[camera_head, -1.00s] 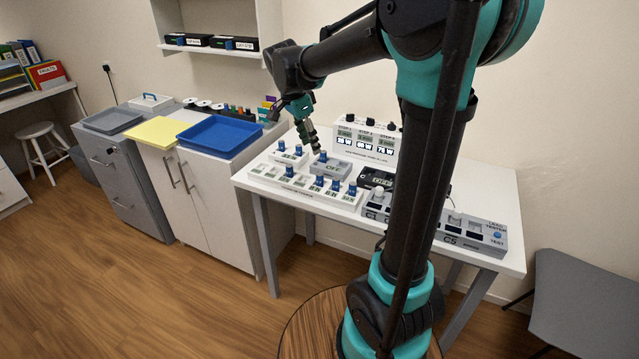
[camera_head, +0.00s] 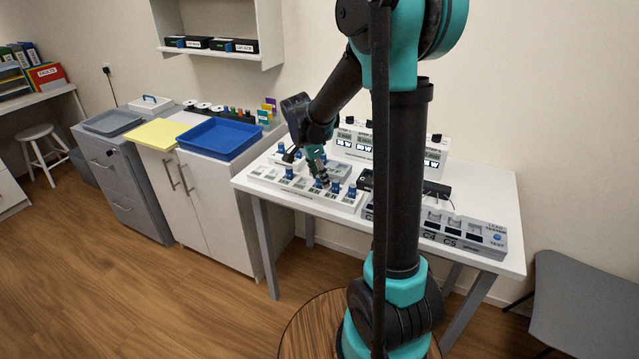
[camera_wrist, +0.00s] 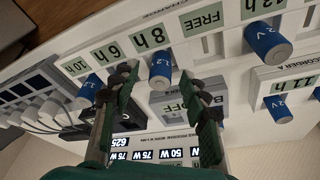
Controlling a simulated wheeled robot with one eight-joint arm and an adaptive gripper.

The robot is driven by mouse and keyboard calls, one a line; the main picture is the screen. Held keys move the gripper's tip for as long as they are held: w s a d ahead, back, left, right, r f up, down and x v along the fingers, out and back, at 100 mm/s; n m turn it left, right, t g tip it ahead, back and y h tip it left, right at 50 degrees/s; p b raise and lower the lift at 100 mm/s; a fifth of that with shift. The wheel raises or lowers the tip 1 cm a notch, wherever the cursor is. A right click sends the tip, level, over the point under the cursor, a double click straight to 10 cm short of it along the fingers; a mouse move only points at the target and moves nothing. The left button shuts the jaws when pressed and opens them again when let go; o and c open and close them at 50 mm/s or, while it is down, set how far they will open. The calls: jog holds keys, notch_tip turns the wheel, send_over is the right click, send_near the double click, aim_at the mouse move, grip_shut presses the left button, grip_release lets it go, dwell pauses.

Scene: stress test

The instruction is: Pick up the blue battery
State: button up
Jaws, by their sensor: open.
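Several small blue batteries stand in white-and-grey units on the white table. My gripper (camera_head: 323,183) is over the front long unit (camera_head: 272,178), among its batteries. In the wrist view my gripper (camera_wrist: 165,82) is open, and one blue battery (camera_wrist: 160,72) shows between its fingers, by the label "8 h". I cannot tell whether the fingers touch it. A further battery (camera_wrist: 278,108) is in a separate unit to the right. My arm hides part of the table.
A grey "OFF" box (camera_wrist: 187,101) lies behind the battery row. A display panel (camera_head: 350,141) stands at the table's back. A tester (camera_head: 470,234) is at the right. A blue tray (camera_head: 219,137) sits on the cabinet left of the table.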

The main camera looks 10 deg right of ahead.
jog(key=shift+f, duration=0.2)
grip_shut()
jog(key=shift+r, duration=0.1)
